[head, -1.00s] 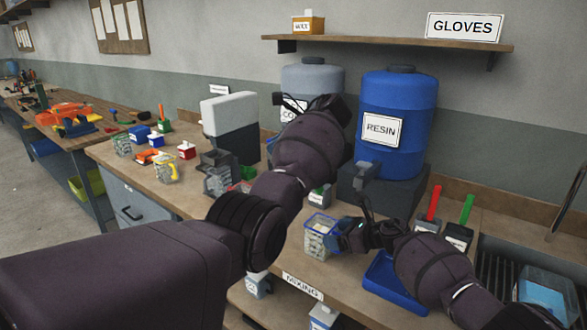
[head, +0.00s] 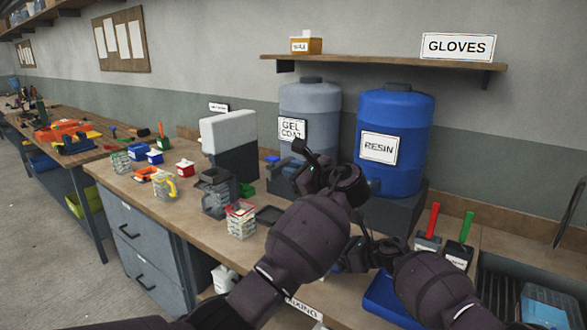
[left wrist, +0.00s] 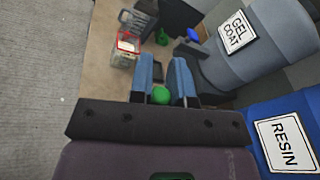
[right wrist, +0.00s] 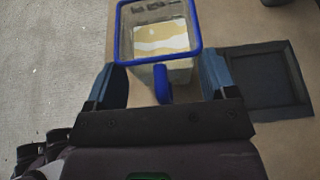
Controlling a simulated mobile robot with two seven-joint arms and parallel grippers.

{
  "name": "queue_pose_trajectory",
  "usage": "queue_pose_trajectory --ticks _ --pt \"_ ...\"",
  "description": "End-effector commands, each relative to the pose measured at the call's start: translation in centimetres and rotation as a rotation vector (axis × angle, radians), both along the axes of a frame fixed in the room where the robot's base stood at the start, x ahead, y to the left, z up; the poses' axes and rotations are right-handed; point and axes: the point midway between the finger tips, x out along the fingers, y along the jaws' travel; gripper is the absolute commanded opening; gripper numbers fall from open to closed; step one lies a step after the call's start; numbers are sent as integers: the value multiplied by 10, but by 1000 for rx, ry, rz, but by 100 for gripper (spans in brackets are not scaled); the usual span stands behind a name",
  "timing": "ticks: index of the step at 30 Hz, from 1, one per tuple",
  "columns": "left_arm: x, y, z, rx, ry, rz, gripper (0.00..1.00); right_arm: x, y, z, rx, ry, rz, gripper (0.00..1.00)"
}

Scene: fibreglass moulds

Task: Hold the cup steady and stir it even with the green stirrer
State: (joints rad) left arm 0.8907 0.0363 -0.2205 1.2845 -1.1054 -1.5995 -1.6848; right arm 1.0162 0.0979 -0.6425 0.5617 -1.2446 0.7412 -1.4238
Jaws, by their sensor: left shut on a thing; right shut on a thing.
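My left gripper (left wrist: 160,90) is shut on a green rod-like thing (left wrist: 161,95), seen nearly end-on between its fingers; it looks like the green stirrer. In the head view this gripper (head: 322,172) is in front of the dispensers, its fingertips unclear. My right gripper (right wrist: 163,85) is shut on the handle of the blue-rimmed clear cup (right wrist: 160,12). Inside the cup, the contents (right wrist: 160,38) show streaks of pale yellow and white.
The gel coat (head: 308,105) and resin (head: 395,110) dispensers stand behind. Red (head: 433,220) and green (head: 467,227) sticks stand in holders at right.

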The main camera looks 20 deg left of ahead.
Motion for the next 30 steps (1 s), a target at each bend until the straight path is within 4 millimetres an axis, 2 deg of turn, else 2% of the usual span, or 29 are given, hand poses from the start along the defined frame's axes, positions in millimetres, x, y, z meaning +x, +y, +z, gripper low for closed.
queue_pose_trajectory --ticks 24,30 --pt "-21 25 -43 0 3 2 0 0 0 0 0 1 0 40" --pt "-17 20 -54 1 2 2 0 0 0 0 0 0 0 40"
